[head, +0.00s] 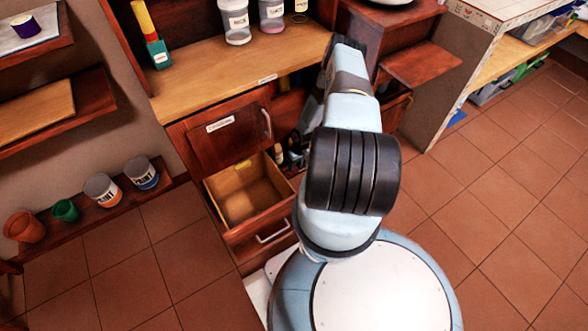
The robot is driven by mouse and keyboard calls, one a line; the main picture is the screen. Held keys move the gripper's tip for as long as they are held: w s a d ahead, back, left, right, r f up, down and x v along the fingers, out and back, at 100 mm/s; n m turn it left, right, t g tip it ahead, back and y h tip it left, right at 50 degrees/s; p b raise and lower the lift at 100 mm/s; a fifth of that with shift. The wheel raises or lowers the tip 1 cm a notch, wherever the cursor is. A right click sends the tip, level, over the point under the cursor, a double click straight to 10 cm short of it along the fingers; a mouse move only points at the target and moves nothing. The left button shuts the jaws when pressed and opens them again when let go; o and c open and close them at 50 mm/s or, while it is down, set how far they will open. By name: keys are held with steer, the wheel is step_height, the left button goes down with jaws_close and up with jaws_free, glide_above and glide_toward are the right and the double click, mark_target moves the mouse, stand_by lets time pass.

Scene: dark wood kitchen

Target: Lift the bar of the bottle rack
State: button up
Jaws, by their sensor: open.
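The bottle rack is in the shadowed cabinet opening to the right of the open drawer, mostly hidden by my arm. Only a small bottle (279,153) with a pale band shows clearly there. I cannot make out the rack's bar. My arm bends over the counter edge and reaches down into this opening. My gripper (295,150) shows only as small dark parts close to the bottle, and it is open. I cannot tell whether it touches the rack.
An empty drawer (209,188) stands pulled out below a closed labelled drawer (202,137). Jars (234,22) and a green-and-yellow item (158,52) stand on the counter (195,85). Paint cans (103,189) and pots sit on a low shelf at left. The floor at right is clear.

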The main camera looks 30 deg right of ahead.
steer(key=shift+a+f, duration=0.2)
steer(key=shift+f, duration=1)
steer(key=shift+c, duration=0.4)
jaws_close()
